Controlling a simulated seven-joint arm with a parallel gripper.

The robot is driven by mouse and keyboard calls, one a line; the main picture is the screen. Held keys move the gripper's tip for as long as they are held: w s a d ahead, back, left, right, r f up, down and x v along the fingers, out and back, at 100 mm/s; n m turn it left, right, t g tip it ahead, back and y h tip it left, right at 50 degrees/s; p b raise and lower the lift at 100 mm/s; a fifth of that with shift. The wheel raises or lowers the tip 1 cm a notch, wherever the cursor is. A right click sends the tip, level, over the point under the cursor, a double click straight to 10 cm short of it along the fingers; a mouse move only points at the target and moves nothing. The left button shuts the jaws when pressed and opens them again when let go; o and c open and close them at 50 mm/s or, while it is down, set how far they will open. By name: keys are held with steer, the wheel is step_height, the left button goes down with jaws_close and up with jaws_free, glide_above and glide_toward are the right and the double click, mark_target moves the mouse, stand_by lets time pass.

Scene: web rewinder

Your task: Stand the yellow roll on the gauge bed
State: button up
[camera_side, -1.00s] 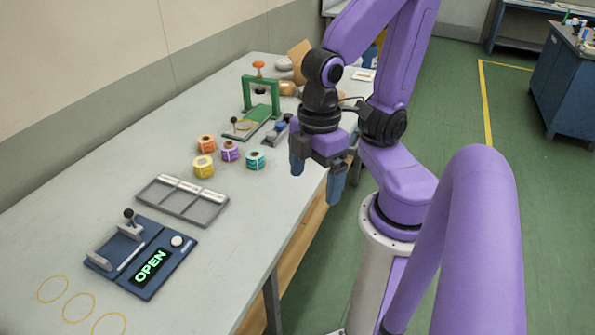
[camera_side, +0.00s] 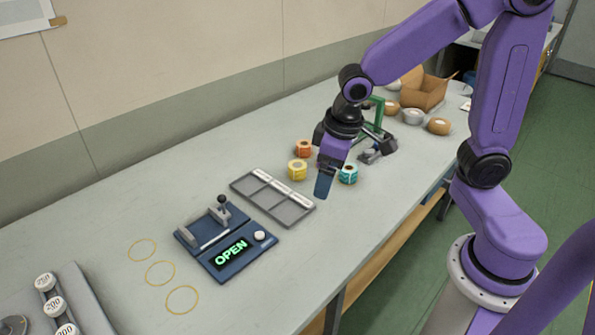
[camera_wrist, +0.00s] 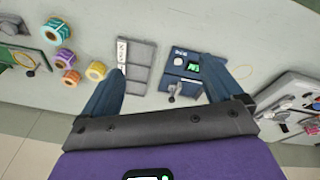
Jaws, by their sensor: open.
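The yellow roll (camera_side: 297,170) stands on the table among the other rolls in the side view. It also shows in the wrist view (camera_wrist: 96,70), left of my left-hand finger. The blue device with the lit OPEN display (camera_side: 228,252) lies nearer the side camera; I take it as the gauge. It has a black-knobbed lever and a grey bracket, and shows in the wrist view (camera_wrist: 181,72) between my fingers. My gripper (camera_side: 325,172) is open and empty, above the table beside the rolls. In the wrist view my gripper (camera_wrist: 163,68) has its fingers wide apart.
An orange roll (camera_side: 303,148) and a teal roll (camera_side: 348,173) stand close to the yellow one; a purple roll (camera_wrist: 65,58) shows in the wrist view. A grey compartment tray (camera_side: 272,198) lies between rolls and device. A green frame (camera_side: 377,108) stands behind my gripper.

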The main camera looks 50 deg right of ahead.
steer(key=w+d+f+m+t+h, duration=0.1)
steer(key=w+d+m, duration=0.2)
steer(key=w, duration=0.3)
steer(key=w+d+f+m, duration=0.2)
steer(key=w+d+m, duration=0.1)
steer(key=w, duration=0.4)
steer(key=m, duration=0.4)
glide_toward(298, 165)
steer(key=shift+t+h, duration=0.3)
steer(key=shift+h, duration=0.1)
steer(key=f, duration=0.1)
steer(key=w+f, duration=0.1)
steer(key=f, duration=0.3)
steer(key=shift+w+a+f, duration=0.2)
steer(key=shift+w+a, duration=0.1)
steer(key=x, duration=0.4)
steer(key=shift+s+d, duration=0.2)
steer(key=shift+d, duration=0.15)
steer(key=shift+w+d+f, duration=0.1)
steer(key=shift+w+f, duration=0.2)
steer(key=shift+f, duration=0.25)
steer(key=c, duration=1.2)
